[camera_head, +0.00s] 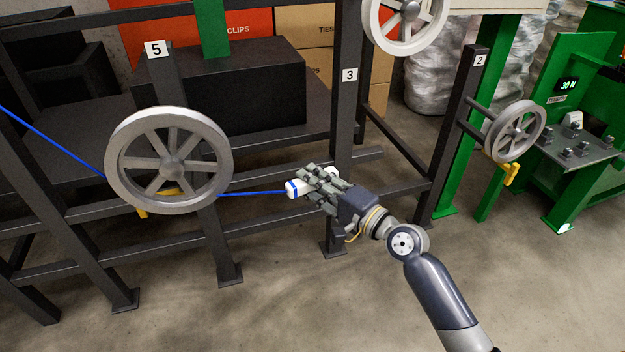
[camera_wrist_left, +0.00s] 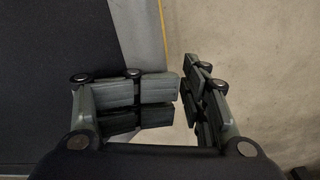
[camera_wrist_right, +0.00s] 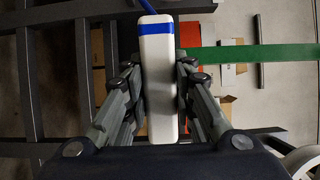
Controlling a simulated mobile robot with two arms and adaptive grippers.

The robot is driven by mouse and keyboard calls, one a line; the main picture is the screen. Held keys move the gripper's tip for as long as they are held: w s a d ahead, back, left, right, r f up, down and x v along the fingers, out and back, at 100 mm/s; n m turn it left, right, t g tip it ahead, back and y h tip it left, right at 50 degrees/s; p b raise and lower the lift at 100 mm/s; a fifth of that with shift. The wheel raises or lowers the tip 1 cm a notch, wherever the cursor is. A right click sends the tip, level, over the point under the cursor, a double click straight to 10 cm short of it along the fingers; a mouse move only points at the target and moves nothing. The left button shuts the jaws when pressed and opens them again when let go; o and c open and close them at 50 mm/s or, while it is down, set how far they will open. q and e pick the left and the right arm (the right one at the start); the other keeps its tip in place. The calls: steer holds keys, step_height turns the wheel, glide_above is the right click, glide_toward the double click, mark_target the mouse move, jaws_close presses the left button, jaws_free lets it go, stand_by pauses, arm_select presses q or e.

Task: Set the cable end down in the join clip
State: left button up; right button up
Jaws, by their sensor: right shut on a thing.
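The cable end is a white block with a blue band (camera_head: 292,188); it also shows in the right wrist view (camera_wrist_right: 158,80). My right gripper (camera_head: 312,185) is shut on it, with fingers on both sides, in front of post 3. The blue cable (camera_head: 250,193) runs left from it to the large wheel and onward to the upper left. A small white part (camera_head: 333,173) shows behind my right fingers; I cannot tell whether it belongs to the join clip. I cannot clearly pick out the join clip. My left gripper (camera_wrist_left: 184,92) shows only in its wrist view; its fingertips look close together.
A grey spoked wheel (camera_head: 168,160) stands at post 5, with a yellow bracket below. Another wheel (camera_head: 515,131) is at post 2, and one (camera_head: 405,20) is at the top. Dark rails (camera_head: 280,235) cross behind my right gripper. The floor (camera_head: 270,310) in front is clear.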

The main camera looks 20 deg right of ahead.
mark_target(329, 182)
steer(key=shift+d+f, duration=0.1)
steer(key=shift+d, duration=0.2)
steer(key=shift+d+b, duration=0.95)
steer(key=shift+d, duration=0.3)
steer(key=d+b, duration=0.1)
steer(key=d, duration=0.2)
steer(key=shift+b, duration=0.35)
arm_select(q)
steer(key=w+d+r+t+b, duration=0.1)
steer(key=w+r, duration=0.2)
steer(key=w, duration=0.4)
steer(key=w+d+r+b, duration=0.2)
steer(key=w, duration=0.6)
steer(key=w+r+t+b, duration=0.15)
steer(key=r+b, duration=0.25)
steer(key=r, duration=0.8)
steer(key=w+r+b, duration=0.3)
steer(key=r, duration=0.9)
steer(key=w+d+t+h+b, duration=0.1)
steer(key=w+d+t+b, duration=0.1)
steer(key=w, duration=0.4)
steer(key=shift+w+t+b, duration=0.2)
steer(key=shift+t+b, duration=0.3)
steer(key=shift+t, duration=0.35)
arm_select(e)
steer(key=d, duration=2.4)
steer(key=shift+w, duration=0.3)
